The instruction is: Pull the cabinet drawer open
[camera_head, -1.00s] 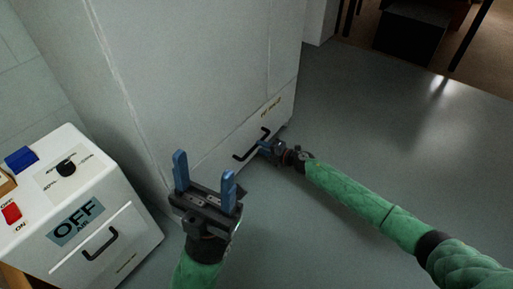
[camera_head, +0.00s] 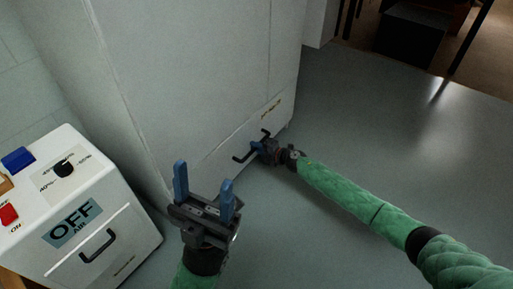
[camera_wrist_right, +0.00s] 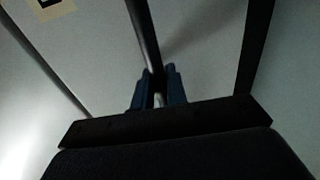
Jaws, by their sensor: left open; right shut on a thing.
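The tall pale cabinet (camera_head: 190,85) stands at the centre left in the head view. Its drawer (camera_head: 222,172) is at the bottom and looks closed. A black bar handle (camera_head: 240,158) sits on the drawer front. My right gripper (camera_head: 256,149) is at the handle, and its fingers hide part of it. In the right wrist view the two blue fingers of my right gripper (camera_wrist_right: 159,88) are closed around the dark handle bar (camera_wrist_right: 143,35). My left gripper (camera_head: 205,188) is open and empty, fingers up, in front of the cabinet.
A white box (camera_head: 100,225) with an "OFF" label, a knob, a red switch and its own black handle stands at the lower left. The grey floor (camera_head: 390,130) right of the cabinet is clear. Dark furniture (camera_head: 410,32) stands at the top right.

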